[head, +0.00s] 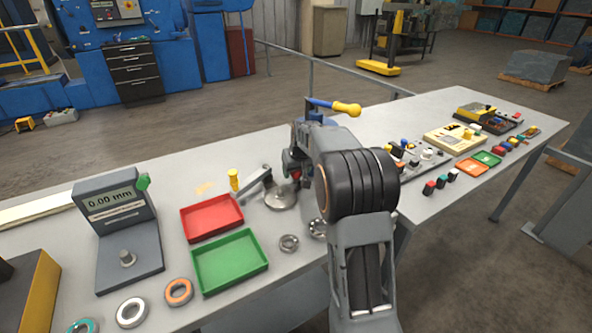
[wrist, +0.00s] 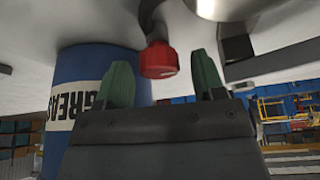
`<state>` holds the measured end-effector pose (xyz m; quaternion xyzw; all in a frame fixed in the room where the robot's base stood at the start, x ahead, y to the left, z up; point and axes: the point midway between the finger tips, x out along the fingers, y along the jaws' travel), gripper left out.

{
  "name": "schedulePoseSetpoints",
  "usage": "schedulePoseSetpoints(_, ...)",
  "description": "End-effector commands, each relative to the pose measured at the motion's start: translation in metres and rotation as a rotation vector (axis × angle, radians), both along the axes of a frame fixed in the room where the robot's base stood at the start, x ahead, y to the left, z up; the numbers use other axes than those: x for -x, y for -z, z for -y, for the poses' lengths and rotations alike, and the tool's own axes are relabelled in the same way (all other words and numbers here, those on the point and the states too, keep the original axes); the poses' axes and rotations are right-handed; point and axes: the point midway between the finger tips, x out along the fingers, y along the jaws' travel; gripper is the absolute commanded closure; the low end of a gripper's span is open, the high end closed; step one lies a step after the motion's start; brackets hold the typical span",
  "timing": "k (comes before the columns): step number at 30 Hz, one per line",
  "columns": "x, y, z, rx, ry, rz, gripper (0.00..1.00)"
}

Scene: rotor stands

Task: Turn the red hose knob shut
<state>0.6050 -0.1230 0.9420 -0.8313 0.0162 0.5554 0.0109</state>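The red hose knob (wrist: 158,60) shows in the upper middle of the wrist view, at the end of a short dark fitting near a round metal part. My gripper (wrist: 160,57) is open, with one green finger to the left of the knob and one to the right. Gaps show on both sides, and no finger touches the knob. How deep it sits between the fingers is hard to tell. In the head view my arm covers most of this spot; a small red patch shows beside it, but I cannot tell whether it is the knob.
A blue grease drum (wrist: 75,65) stands close behind the left finger in the wrist view. On the bench, a red tray (head: 212,217), a green tray (head: 230,262) and a grey gauge stand (head: 118,225) lie left of my arm. Several small controls lie to the right.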

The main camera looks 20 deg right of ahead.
Motion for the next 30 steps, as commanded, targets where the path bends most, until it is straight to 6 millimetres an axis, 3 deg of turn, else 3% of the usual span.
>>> schedulePoseSetpoints(2,0.0000,-0.0001,0.0001,0.000,0.000,0.000,0.45)
schedulePoseSetpoints(15,0.0001,-0.0003,0.0001,0.000,0.000,0.000,0.86)
schedulePoseSetpoints(23,0.0003,-0.0006,-0.0003,0.001,0.033,-0.001,0.86)
schedulePoseSetpoints(30,0.0001,-0.0008,-0.0010,0.002,0.181,0.000,0.86)
